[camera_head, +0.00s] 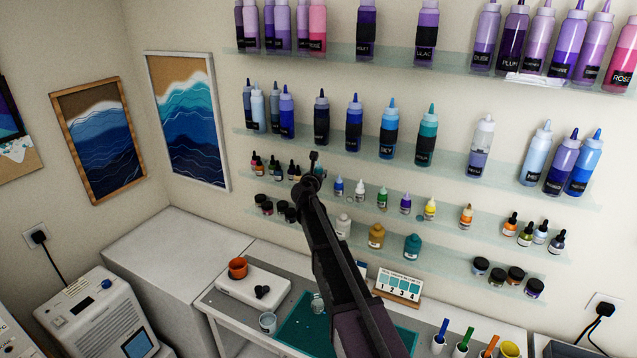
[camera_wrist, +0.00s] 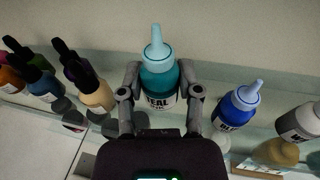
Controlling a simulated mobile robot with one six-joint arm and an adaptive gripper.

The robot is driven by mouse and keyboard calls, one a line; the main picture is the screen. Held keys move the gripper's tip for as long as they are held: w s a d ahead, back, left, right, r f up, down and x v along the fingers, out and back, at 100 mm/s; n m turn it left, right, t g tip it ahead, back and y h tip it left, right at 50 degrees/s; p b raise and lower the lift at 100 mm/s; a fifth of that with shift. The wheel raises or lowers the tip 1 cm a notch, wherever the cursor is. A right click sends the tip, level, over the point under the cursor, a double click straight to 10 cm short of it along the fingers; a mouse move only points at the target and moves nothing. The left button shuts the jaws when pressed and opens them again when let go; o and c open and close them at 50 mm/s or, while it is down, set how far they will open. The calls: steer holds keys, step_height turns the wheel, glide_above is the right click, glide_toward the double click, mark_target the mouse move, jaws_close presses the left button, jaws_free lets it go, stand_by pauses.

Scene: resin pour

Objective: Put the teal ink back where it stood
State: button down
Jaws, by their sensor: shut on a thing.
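The teal ink (camera_wrist: 160,92) is a small teal bottle with a pale teal nozzle cap and a white label, seen in the wrist view. My gripper (camera_wrist: 161,80) is shut on it, one finger on each side of its body. The bottle looks upright at the glass shelf (camera_wrist: 205,86), between dropper bottles on the left and a blue ink (camera_wrist: 237,107) on the right. I cannot tell whether its base touches the shelf.
Dropper bottles (camera_wrist: 96,92) stand close on the left. A white ink (camera_wrist: 300,124) stands beyond the blue one. In the head view, a higher shelf (camera_head: 300,143) with large bottles is above, and jars and larger bottles (camera_head: 376,237) stand below.

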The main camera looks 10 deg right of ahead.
steer(key=shift+w+f+b, duration=0.15)
steer(key=shift+f+b, duration=0.75)
steer(key=shift+f, duration=0.05)
steer(key=shift+w+f+b, duration=0.1)
steer(key=shift+f+b, duration=0.8)
steer(key=shift+f, duration=0.15)
steer(key=shift+c, duration=1.4)
jaws_free()
steer(key=shift+r, duration=0.3)
steer(key=p+v, duration=0.2)
steer(key=v, duration=1)
steer(key=shift+f, duration=0.1)
